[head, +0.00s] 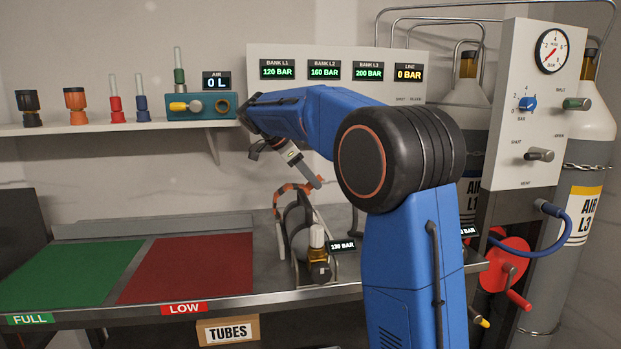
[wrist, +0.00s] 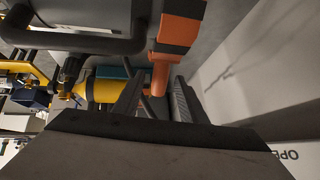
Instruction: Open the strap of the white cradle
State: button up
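The cradle (head: 285,259) stands on the bench beside my arm and holds a grey cylinder (head: 301,242) with a cream-topped valve. An orange and dark strap (head: 284,192) arches over the cylinder; it also shows in the wrist view (wrist: 181,30), with a narrow orange tab (wrist: 160,76) at its end. My gripper (head: 318,184) is just above and right of the strap in the head view. In the wrist view its two fingers (wrist: 158,102) stand apart, with the tab's end in line with the gap between them. I cannot tell whether they touch it.
A green mat (head: 70,272) and a red mat (head: 190,268) lie left of the cradle. A shelf (head: 120,128) with coloured fittings is behind. A white gauge panel (head: 520,100) and large cylinders stand at right. A pale panel (wrist: 255,75) is close right in the wrist view.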

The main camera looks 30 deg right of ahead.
jog(key=v, duration=1.2)
